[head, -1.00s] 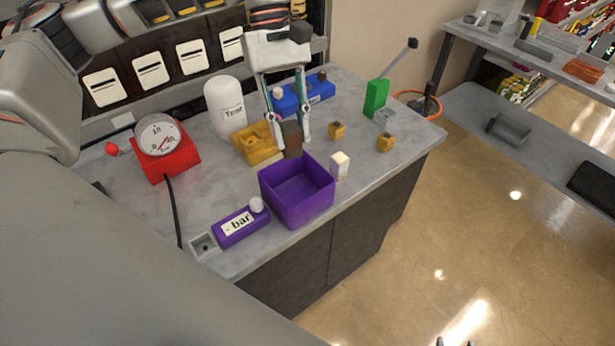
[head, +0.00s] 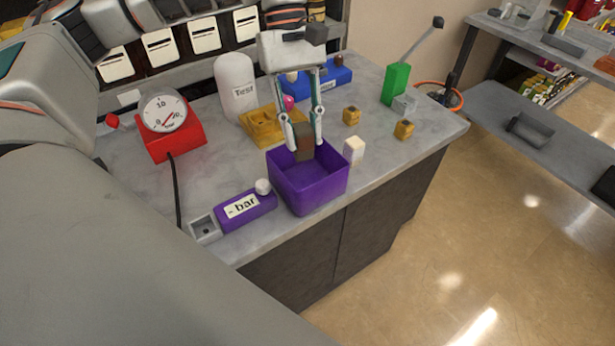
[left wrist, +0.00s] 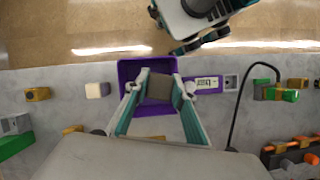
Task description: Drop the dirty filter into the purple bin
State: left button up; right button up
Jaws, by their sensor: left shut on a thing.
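My left gripper (head: 304,146) is shut on the dirty filter (head: 305,135), a dark brown block. It holds the filter at the purple bin (head: 318,192), over its back part in the head view. In the left wrist view the filter (left wrist: 160,87) sits between the fingertips, with the open bin (left wrist: 131,70) behind it. The bin's visible floor is empty. Whether the filter touches the bin cannot be told. Part of what looks like my right gripper (left wrist: 193,43) shows at the top of the left wrist view; its jaw state is unclear.
A pale block (head: 354,150) stands close to the bin's right side. A yellow holder (head: 258,127) lies behind. A purple "bar" box (head: 246,208) and a red gauge (head: 165,125) are on the left. Two small yellow blocks (head: 351,115) (head: 404,130) are on the right.

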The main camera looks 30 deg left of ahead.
pick_arm(q)
jog(key=o, duration=1.2)
jog(key=v, duration=1.2)
